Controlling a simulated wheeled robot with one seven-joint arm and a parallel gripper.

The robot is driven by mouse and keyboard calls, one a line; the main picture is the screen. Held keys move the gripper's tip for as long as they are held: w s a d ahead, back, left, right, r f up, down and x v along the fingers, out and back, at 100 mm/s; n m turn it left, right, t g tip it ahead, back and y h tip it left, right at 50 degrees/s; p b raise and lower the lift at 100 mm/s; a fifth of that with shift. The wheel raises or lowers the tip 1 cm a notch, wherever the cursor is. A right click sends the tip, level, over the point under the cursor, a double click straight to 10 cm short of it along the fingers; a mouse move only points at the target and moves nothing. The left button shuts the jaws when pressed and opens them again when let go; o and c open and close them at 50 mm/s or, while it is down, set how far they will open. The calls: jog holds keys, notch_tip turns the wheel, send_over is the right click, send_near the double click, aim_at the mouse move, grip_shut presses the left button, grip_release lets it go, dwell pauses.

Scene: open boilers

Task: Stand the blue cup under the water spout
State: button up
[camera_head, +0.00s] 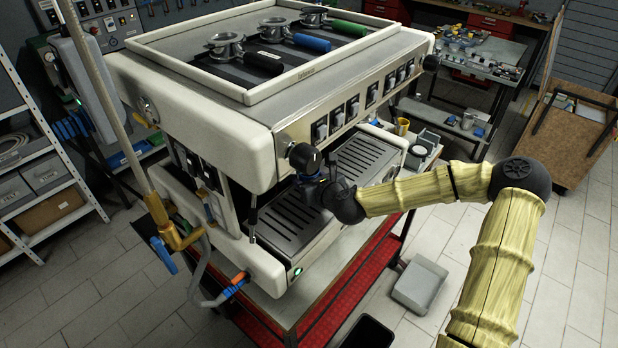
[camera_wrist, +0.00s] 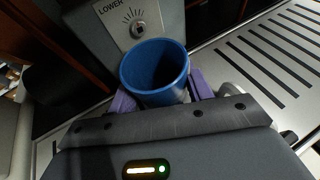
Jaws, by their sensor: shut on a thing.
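The blue cup (camera_wrist: 140,80) is between the purple finger pads of my gripper (camera_wrist: 163,92) in the wrist view. Its open rim faces the camera and its inside looks dark and empty. In the head view my gripper (camera_head: 318,184) is at the front left of the white coffee machine (camera_head: 225,130), over the left drip grate (camera_head: 285,222). Only a sliver of blue shows there, and my wrist hides most of the cup. I cannot tell whether the cup touches the grate. I cannot make out the water spout for certain; a thin pipe (camera_head: 253,212) hangs left of my gripper.
A black round knob (camera_head: 304,157) is close above my gripper. A panel marked LOWER (camera_wrist: 138,28) stands just behind the cup. The right drip grate (camera_head: 368,158) is bare. Portafilters with green, blue and black handles (camera_head: 296,40) lie on top of the machine.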

jog(key=shift+f, duration=0.15)
jog(key=o, duration=1)
jog(key=shift+c, duration=0.2)
jog(key=shift+r, duration=0.2)
jog(key=b+v, duration=0.2)
jog(key=v, duration=1)
jog(key=shift+f, duration=0.1)
